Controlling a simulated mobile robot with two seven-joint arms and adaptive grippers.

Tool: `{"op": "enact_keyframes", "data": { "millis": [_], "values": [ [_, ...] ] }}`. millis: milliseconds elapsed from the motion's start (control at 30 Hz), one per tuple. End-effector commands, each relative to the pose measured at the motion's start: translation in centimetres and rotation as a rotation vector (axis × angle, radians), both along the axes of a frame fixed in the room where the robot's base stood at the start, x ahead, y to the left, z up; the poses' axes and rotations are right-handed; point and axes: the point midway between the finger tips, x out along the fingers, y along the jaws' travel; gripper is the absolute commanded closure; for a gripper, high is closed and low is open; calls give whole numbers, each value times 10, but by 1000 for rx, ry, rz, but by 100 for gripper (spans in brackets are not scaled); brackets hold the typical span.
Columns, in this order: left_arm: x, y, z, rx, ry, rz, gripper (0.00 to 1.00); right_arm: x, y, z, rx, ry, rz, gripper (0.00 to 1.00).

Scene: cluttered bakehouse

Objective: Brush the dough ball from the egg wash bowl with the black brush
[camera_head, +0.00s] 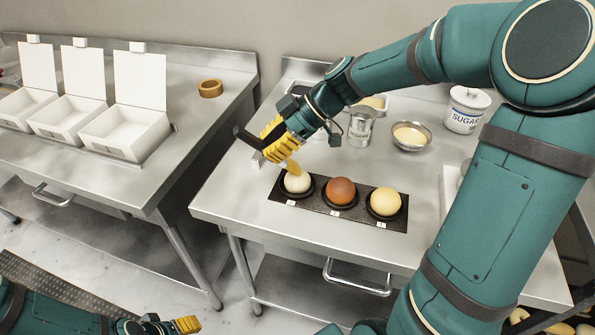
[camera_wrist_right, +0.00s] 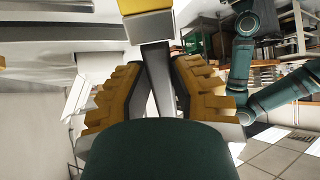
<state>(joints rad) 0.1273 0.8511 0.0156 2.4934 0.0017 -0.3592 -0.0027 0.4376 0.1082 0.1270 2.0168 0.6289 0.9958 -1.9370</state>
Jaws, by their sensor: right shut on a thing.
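My right gripper (camera_head: 276,142) is shut on the black brush (camera_head: 245,137); the dark handle also shows between its yellow fingers in the right wrist view (camera_wrist_right: 158,76). The yellowish brush tip (camera_head: 292,166) is over the pale ball (camera_head: 297,183) at the left of a dark tray (camera_head: 330,217), touching or very near its top. A brown ball (camera_head: 341,190) and a yellow ball (camera_head: 385,202) sit beside it in dark rings. A metal bowl with pale yellow contents (camera_head: 411,136), seemingly the egg wash, stands behind. My left gripper (camera_head: 187,325) is low at the bottom left, its opening unclear.
A shaker can (camera_head: 361,127), a container with pale contents (camera_head: 374,102) and a sugar jar (camera_head: 466,110) stand behind the tray. Open white boxes (camera_head: 125,131) and a tape roll (camera_head: 210,88) are on the left counter (camera_head: 190,120). A gap separates the two counters.

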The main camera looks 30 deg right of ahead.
Motion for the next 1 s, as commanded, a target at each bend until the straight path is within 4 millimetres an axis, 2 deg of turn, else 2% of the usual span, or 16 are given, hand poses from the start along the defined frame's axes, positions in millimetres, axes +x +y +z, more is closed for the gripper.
{"op": "enact_keyframes", "data": {
  "millis": [400,1000],
  "values": [
    [0,0,0,0,0,0,44,-14,5,1,1,0,0,100],
    [0,0,0,0,0,0,44,5,-2,-1,0,1,1,100]
  ]
}}
